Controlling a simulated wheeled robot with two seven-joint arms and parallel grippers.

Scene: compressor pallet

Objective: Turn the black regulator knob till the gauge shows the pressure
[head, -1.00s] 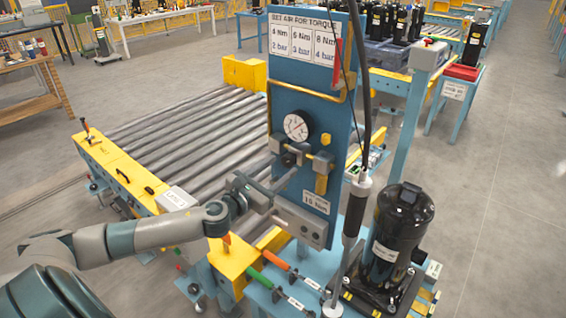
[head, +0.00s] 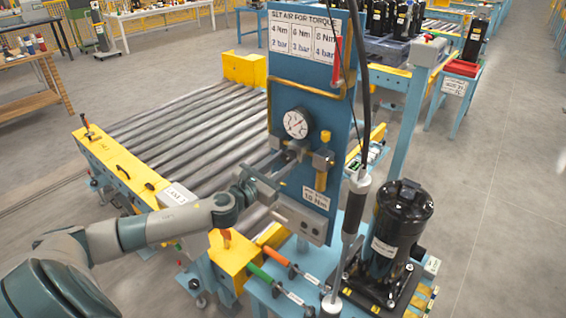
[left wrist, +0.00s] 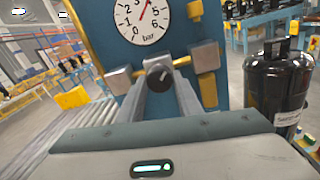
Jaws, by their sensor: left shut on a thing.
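The black regulator knob (left wrist: 158,76) sits below the gauge on the blue panel. My left gripper (left wrist: 160,84) is shut on it, with one finger on each side. A pale mark shows on the knob's face, tilted up to the right. In the head view my left gripper (head: 288,154) reaches the panel from the left and largely hides the knob. The round white gauge (left wrist: 141,18) is marked in bar. Its needle points up and slightly right; the top of the dial is cut off. The gauge (head: 296,123) is small in the head view. My right gripper is out of view.
A sign (head: 305,38) above lists torques with 2, 3 and 4 bar. Brass fittings (head: 322,170) sit right of the knob. A hanging tool (head: 355,205) and black compressor (head: 402,225) stand to the right. A roller conveyor (head: 190,125) lies behind my left arm.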

